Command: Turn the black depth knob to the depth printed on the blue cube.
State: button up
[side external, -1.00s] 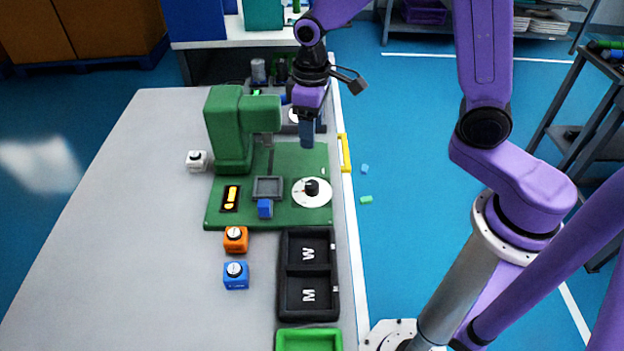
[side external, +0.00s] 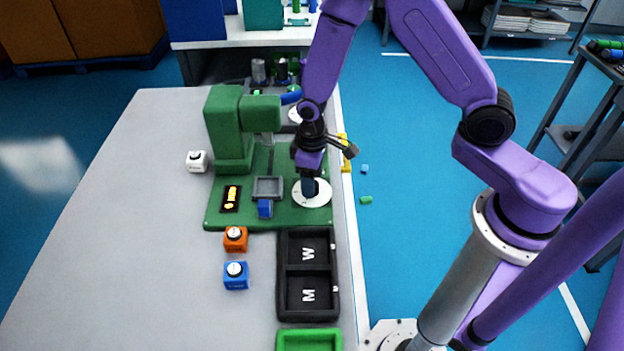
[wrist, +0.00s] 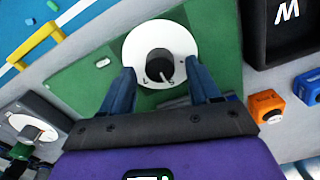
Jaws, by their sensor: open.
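The black depth knob (wrist: 158,66) sits on a round white dial (wrist: 170,32) with a few dark marks, on the green base plate. The dial also shows in the side view (side external: 324,199), where my gripper hides the knob. My gripper (wrist: 160,76) is open, its two blue fingers on either side of the knob with gaps visible in the wrist view. In the side view my gripper (side external: 309,190) points down at the dial. A small blue cube (side external: 265,208) stands on the plate left of the dial; no print on it is readable.
A green press column (side external: 230,130) stands behind. A grey square tray (side external: 267,187) and a yellow-lit display (side external: 231,198) are left of the dial. Orange (side external: 235,239), blue (side external: 236,275) and white (side external: 197,161) dial-topped blocks and a black two-compartment tray (side external: 308,270) lie around.

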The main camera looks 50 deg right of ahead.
jog(key=shift+f, duration=0.5)
jog(key=c, duration=1.1)
jog(key=shift+o, duration=0.3)
jog(key=m, duration=0.5)
jog(key=shift+m, duration=0.4)
jog(key=m, duration=0.6)
